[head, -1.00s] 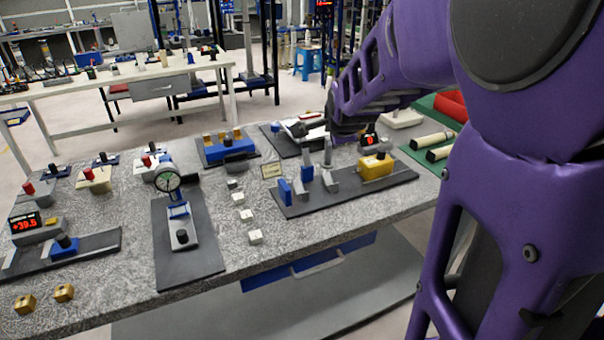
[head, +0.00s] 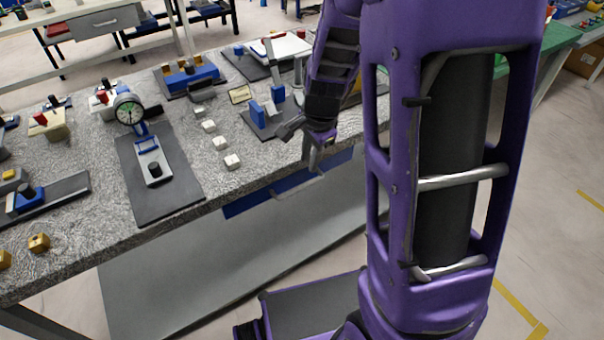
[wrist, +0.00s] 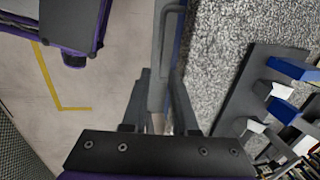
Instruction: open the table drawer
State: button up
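The table drawer has a blue front (head: 247,202) below the near edge of the grey speckled tabletop, and it looks closed. Its pale grey bar handle (head: 290,189) sticks out from the front, its right part close to my gripper. My gripper (head: 314,158) points down just off the table edge, by the right part of the drawer. In the wrist view, my gripper (wrist: 160,78) has its two fingers apart with nothing clearly held. The handle (wrist: 168,35) runs toward the gap between the fingertips; whether it lies between them is unclear. The blue front shows as a thin strip (wrist: 184,38).
The tabletop (head: 250,160) carries a dial gauge stand (head: 130,112), several small white blocks (head: 232,161) and a dark fixture with blue blocks (head: 258,115) near my gripper. A grey lower shelf (head: 210,270) lies beneath. Floor in front is open.

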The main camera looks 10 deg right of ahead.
aim_at(304, 186)
jog(key=f, duration=0.3)
jog(key=w+f+b, duration=0.1)
jog(key=f, duration=0.2)
jog(key=f+b, duration=0.1)
jog(key=f, duration=0.2)
jog(key=shift+w+a+f, duration=0.3)
jog(key=shift+w+f, duration=0.05)
jog(key=shift+w, duration=0.05)
jog(key=shift+c, duration=0.2)
grip_shut()
dwell(0.7)
